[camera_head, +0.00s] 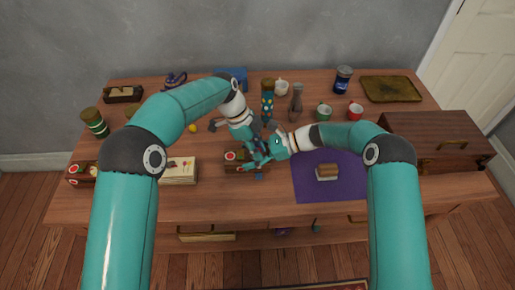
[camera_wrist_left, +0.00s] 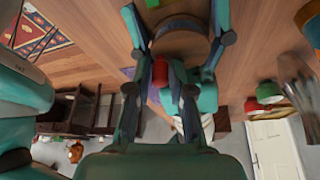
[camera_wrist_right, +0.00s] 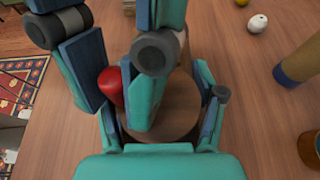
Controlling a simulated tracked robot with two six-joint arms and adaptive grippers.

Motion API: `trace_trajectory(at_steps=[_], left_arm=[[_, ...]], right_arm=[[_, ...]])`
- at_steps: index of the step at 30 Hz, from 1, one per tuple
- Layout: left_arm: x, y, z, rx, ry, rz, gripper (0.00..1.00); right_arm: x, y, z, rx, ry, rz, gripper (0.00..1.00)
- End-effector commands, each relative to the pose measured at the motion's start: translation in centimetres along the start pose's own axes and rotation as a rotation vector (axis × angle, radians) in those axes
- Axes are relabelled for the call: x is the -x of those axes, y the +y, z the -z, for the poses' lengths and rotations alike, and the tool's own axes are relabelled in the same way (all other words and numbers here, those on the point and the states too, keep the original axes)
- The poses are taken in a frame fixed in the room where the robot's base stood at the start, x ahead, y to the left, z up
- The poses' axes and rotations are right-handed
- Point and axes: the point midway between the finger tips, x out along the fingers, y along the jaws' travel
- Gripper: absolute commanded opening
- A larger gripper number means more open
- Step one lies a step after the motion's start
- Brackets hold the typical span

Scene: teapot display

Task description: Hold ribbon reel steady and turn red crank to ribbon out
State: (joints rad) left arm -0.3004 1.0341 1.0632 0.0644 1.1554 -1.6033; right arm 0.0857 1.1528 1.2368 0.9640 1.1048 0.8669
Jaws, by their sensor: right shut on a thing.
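The ribbon reel shows as a round wooden disc (camera_wrist_right: 180,105) in the right wrist view, between the fingers of my right gripper (camera_wrist_right: 165,98), which is shut on it. The disc also shows in the left wrist view (camera_wrist_left: 182,42). The red crank knob (camera_wrist_right: 110,87) is beside the disc. My left gripper (camera_wrist_left: 175,84) has its fingers apart, one on each side of the red knob (camera_wrist_left: 161,72), with a small gap visible. In the head view both grippers crowd together at the table's middle and hide most of the reel. No ribbon can be made out clearly.
A purple mat (camera_head: 305,184) with a small brown-and-white block (camera_head: 327,173) lies right of the grippers. A booklet (camera_head: 180,171) lies left. A wooden chest (camera_head: 435,140) stands far right. Cups, a vase (camera_head: 296,102) and a patterned bottle (camera_head: 267,98) stand behind, close to my arms.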

Motion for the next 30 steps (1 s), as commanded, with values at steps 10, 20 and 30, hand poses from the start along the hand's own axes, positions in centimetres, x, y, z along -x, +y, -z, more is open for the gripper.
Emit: trace_trajectory(at_steps=[10,20,30], left_arm=[[0.07,-0.01,0.06,0.025,-0.001,0.011,0.00],[-0.10,-0.24,0.51,0.253,0.000,0.107,0.00],[-0.09,-0.29,0.51,0.259,0.001,0.110,0.26]], right_arm=[[0.00,0.02,0.06,0.000,0.001,0.000,0.17],[0.00,0.02,0.06,0.000,0.001,0.000,0.17],[0.00,0.02,0.06,0.000,0.001,0.000,0.17]])
